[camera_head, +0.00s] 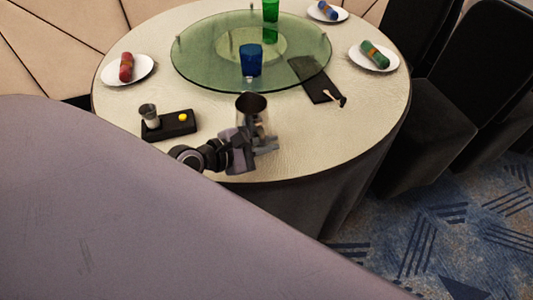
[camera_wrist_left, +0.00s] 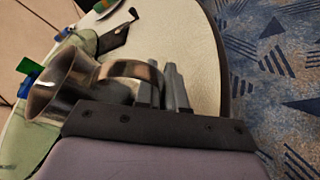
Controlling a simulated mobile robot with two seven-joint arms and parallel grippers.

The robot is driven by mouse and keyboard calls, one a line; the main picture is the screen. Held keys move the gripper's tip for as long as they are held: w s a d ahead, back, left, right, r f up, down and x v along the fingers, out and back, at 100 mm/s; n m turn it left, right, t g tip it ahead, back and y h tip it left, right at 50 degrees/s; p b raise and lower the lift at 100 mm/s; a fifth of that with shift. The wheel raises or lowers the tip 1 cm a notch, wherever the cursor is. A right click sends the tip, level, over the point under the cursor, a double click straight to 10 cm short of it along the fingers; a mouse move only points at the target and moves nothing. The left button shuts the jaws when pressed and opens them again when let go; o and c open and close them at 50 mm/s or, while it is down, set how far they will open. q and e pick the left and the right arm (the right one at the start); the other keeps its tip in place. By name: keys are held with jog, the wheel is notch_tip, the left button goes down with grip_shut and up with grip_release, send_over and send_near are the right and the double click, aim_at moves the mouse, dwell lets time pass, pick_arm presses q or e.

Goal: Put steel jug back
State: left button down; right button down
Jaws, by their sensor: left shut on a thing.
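The steel jug (camera_head: 251,106) shows in the head view near the front of the round table, its dark mouth facing up. My left gripper (camera_head: 262,145) is at its front right side, shut on it. In the left wrist view the jug (camera_wrist_left: 70,83) shows its flared shiny rim at left and its handle (camera_wrist_left: 140,72) beside the grey fingers (camera_wrist_left: 172,88) of my left gripper. I cannot tell whether the jug touches the table. A small black tray (camera_head: 176,126) holds a small metal cup (camera_head: 149,115) and a yellow item (camera_head: 183,117). My right gripper is not in view.
A green glass turntable (camera_head: 200,60) carries a blue glass (camera_head: 251,60) and a green glass (camera_head: 270,12). A dark slab (camera_head: 314,88) overlaps its right edge. Plates with rolled napkins (camera_head: 142,73) stand around the table.

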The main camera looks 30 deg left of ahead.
pick_arm(q)
jog(key=shift+f+b, duration=0.4)
jog(key=shift+f, duration=1.05)
jog(key=shift+f, duration=0.15)
jog(key=c, duration=1.2)
grip_release()
jog(key=v, duration=1)
jog(key=shift+s+a, duration=0.1)
jog(key=shift+b+v, duration=0.3)
jog(key=shift+v, duration=0.6)
